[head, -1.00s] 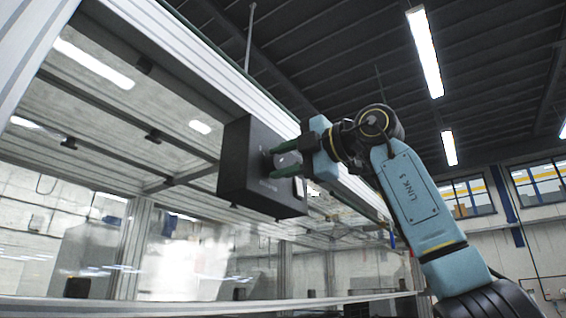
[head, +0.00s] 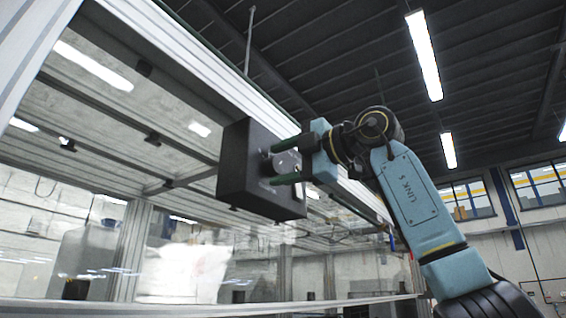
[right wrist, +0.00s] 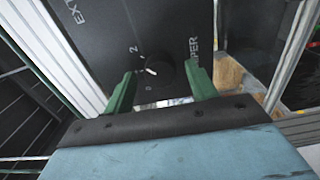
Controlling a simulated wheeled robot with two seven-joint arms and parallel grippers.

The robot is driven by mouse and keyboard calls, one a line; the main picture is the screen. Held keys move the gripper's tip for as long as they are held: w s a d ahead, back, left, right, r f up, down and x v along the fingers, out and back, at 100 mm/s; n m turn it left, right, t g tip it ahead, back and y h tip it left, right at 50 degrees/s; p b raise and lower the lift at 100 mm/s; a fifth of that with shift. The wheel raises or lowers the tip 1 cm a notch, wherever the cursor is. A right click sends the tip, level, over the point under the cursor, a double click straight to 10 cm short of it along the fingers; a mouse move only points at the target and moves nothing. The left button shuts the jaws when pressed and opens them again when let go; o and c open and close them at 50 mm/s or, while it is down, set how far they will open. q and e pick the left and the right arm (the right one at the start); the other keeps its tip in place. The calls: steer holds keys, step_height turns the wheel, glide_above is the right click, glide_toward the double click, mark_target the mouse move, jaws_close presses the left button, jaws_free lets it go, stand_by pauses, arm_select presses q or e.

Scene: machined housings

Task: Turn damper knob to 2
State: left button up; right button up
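The dark damper knob (right wrist: 160,75) sits on the face of a black box (head: 246,170). In the right wrist view its short white mark lies on the left side of the knob, below the printed "2" (right wrist: 133,49); exactly where it points is hard to tell. My right gripper (head: 280,162) has its green fingers on opposite sides of the knob, which looks grey in the head view (head: 288,163). In the right wrist view the fingers (right wrist: 160,82) are spread, with gaps beside the knob. My left gripper is in neither view.
The box is fixed to a pale metal frame (head: 190,55) with clear panels. A frame upright (right wrist: 292,55) stands to the right of the box in the right wrist view. More printed lettering, partly cut off or covered, flanks the knob.

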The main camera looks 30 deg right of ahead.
steer(key=b+v, duration=0.3)
steer(key=v, duration=1)
steer(key=shift+s, duration=0.2)
steer(key=shift+d+f, duration=0.1)
steer(key=shift+d, duration=0.05)
